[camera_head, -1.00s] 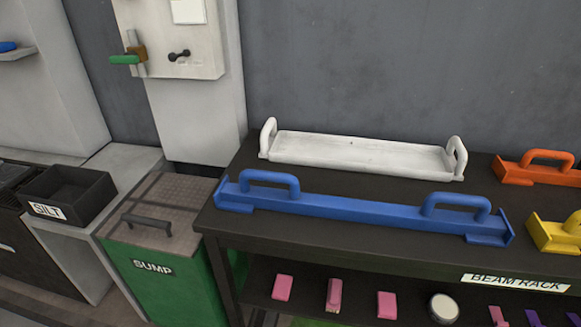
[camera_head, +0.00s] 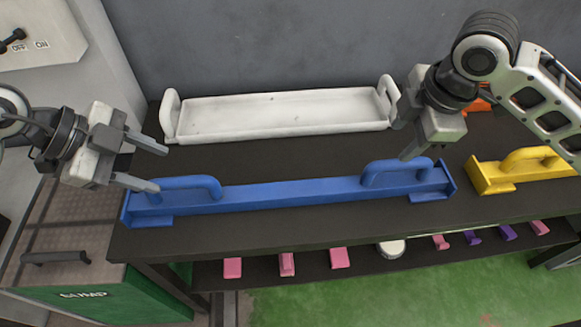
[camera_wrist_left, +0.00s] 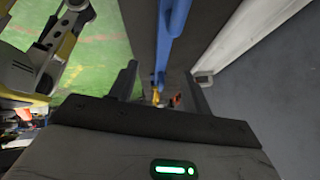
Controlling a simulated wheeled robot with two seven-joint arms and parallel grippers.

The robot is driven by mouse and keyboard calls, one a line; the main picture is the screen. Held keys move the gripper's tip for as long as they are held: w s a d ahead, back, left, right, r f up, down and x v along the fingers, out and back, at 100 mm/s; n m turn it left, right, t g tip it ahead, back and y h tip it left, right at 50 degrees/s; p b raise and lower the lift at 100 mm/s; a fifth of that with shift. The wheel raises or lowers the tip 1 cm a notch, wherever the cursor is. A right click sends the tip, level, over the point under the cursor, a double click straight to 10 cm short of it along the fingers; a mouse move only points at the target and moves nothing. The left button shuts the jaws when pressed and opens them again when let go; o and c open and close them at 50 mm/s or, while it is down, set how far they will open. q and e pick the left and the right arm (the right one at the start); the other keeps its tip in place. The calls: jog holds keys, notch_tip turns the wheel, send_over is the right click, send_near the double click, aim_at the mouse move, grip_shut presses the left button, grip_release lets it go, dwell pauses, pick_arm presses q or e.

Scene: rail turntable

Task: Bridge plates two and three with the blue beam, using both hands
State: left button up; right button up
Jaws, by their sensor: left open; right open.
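The blue beam (camera_head: 290,194) lies on the dark beam rack in the head view, with a raised handle near each end. My left gripper (camera_head: 152,168) is open and empty at the beam's left end, close to the left handle (camera_head: 188,184). In the left wrist view the beam (camera_wrist_left: 172,25) runs away between the open fingers (camera_wrist_left: 162,88). My right gripper (camera_head: 414,150) is open, just above and behind the right handle (camera_head: 396,168); whether it touches is not clear. Plates two and three are not in view.
A white tray (camera_head: 280,128) with end handles lies behind the beam on the rack top (camera_head: 300,230). A yellow beam (camera_head: 490,177) and an orange one (camera_head: 478,104) lie to the right. Pink blocks (camera_head: 287,264) sit on the lower shelf. A green sump box (camera_head: 135,297) stands at left.

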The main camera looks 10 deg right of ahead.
aim_at(182, 186)
pick_arm(q)
jog(key=a+y, duration=0.1)
jog(key=w+a+n+y, duration=0.1)
jog(key=a, duration=0.1)
jog(key=w+a+r+y, duration=0.1)
jog(key=a, duration=0.1)
jog(key=shift+a+n, duration=0.1)
jog(key=shift+n, duration=0.3)
pick_arm(e)
jog(key=d+r+h, duration=0.1)
jog(key=d+r, duration=0.1)
jog(key=r, duration=0.1)
jog(key=shift+d+n, duration=0.3)
pick_arm(q)
jog(key=shift+f, duration=0.1)
pick_arm(e)
jog(key=shift+f, duration=0.1)
pick_arm(q)
jog(key=x, duration=1.6)
jog(key=shift+w, duration=0.3)
pick_arm(e)
jog(key=x, duration=1.6)
jog(key=shift+s, duration=0.15)
pick_arm(q)
grip_shut()
pick_arm(e)
grip_shut()
